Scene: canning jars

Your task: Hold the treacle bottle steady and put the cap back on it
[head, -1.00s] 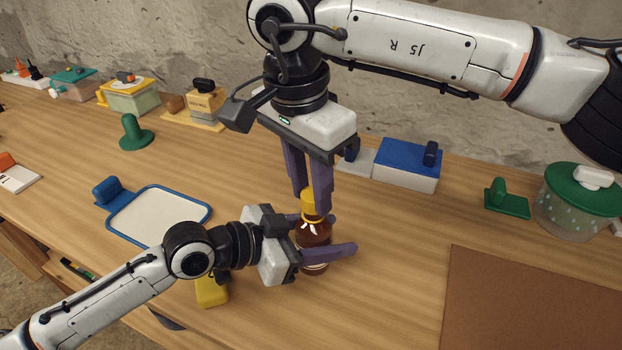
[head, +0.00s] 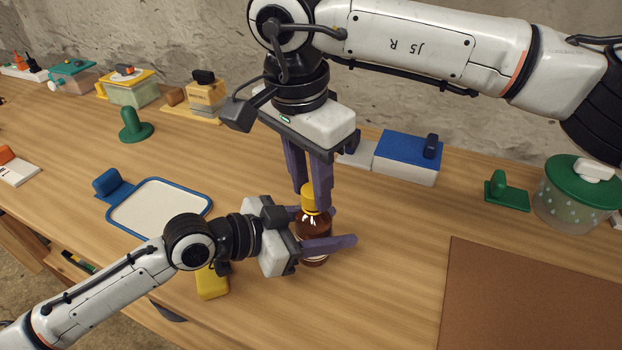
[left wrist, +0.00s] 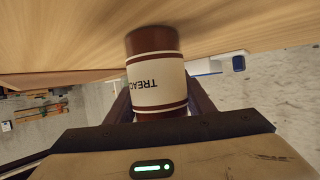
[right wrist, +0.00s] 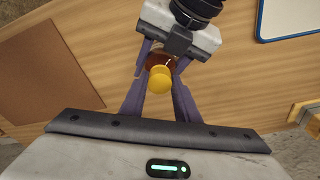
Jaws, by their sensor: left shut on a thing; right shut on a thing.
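The treacle bottle (head: 314,224) is brown glass and stands upright on the table. Its cream label (left wrist: 157,84) shows upside down in the left wrist view. My left gripper (head: 338,228) is shut around the bottle's body from the left, its fingertips reaching past it. The yellow cap (head: 309,196) is at the bottle's mouth, level and in line with it. My right gripper (head: 312,203) points down from above and is shut on the cap. The cap (right wrist: 160,79) also shows between its fingertips in the right wrist view. The fingers hide the thread, so I cannot tell how tightly it sits.
A yellow block (head: 211,283) lies beside my left wrist. A blue-rimmed tray (head: 160,208) is to the left, a brown mat (head: 530,300) to the right. A blue-lidded box (head: 408,158) and a green-lidded jar (head: 575,195) stand behind. Bare table lies between bottle and mat.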

